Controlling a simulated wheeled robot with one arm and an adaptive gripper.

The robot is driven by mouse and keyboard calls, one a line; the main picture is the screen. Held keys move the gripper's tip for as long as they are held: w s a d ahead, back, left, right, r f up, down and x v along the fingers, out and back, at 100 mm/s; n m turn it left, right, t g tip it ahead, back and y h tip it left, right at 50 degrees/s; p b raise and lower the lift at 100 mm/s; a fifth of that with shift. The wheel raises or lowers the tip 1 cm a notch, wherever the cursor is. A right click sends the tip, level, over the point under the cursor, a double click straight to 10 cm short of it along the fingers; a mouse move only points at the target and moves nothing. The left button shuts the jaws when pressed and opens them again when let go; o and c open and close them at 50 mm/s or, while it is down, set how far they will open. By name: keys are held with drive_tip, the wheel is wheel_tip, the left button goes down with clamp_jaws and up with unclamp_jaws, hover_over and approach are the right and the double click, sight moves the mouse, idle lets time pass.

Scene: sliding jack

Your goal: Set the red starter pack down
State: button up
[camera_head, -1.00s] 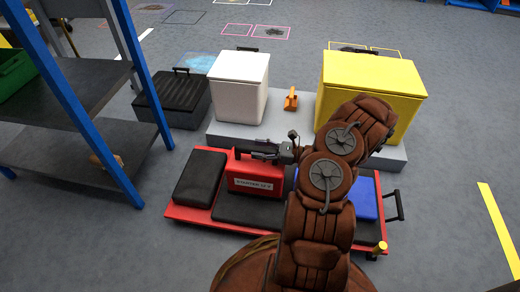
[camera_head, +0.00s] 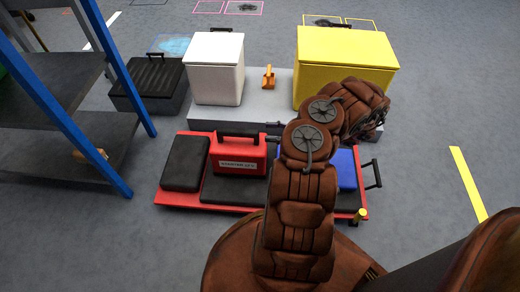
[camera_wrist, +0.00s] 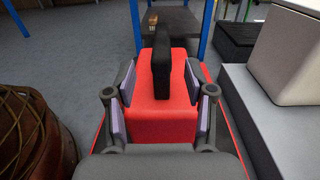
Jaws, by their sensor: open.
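The red starter pack (camera_head: 238,153), with a white label and a black handle, stands upright on the black padding of a low red-framed board (camera_head: 230,208). In the wrist view the pack (camera_wrist: 165,122) lies between the two fingers of my gripper (camera_wrist: 166,88), its dark handle rising in the middle. My gripper is open, with one finger on each side of the pack. I cannot tell whether either pad touches it. In the head view my brown arm hides most of the gripper.
A black cushion (camera_head: 185,163) lies left of the pack and a blue item (camera_head: 345,168) lies right of it. Behind is a grey platform (camera_head: 262,112) with a white box (camera_head: 215,70) and a yellow box (camera_head: 345,70). A blue-posted shelf (camera_head: 100,90) stands at left.

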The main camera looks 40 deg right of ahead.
drive_tip(key=w+a+r+n+g+y, duration=0.2)
drive_tip(key=w+a+r+n+g, duration=0.15)
drive_tip(key=a+r, duration=0.3)
drive_tip(key=w+a+r+n+g+y, duration=0.2)
drive_tip(key=w+a+r+n+g, duration=0.15)
drive_tip(key=a+r+n, duration=0.35)
drive_tip(key=s+a+r+n+g+h, duration=0.1)
drive_tip(key=s+a+r+n+g, duration=0.25)
drive_tip(key=a, duration=0.45)
drive_tip(key=s+a+r+n+g+h, duration=0.1)
drive_tip(key=s+a+r+n+g, duration=0.1)
drive_tip(key=a+r+g, duration=0.4)
drive_tip(key=s+a+r+n+g+h, duration=0.2)
drive_tip(key=s+a+n+h, duration=0.5)
drive_tip(key=s, duration=0.5)
drive_tip(key=s+d+n+h, duration=0.1)
drive_tip(key=s+n+h, duration=0.1)
drive_tip(key=s, duration=0.4)
drive_tip(key=s+d+n+t+h, duration=0.1)
drive_tip(key=s+d+n+h, duration=0.1)
drive_tip(key=s+h, duration=0.3)
drive_tip(key=shift+s+d+r+n, duration=0.15)
drive_tip(key=shift+s+d+n, duration=0.15)
drive_tip(key=shift+s, duration=0.3)
drive_tip(key=shift+a+r+t, duration=0.1)
drive_tip(key=shift+t, duration=0.15)
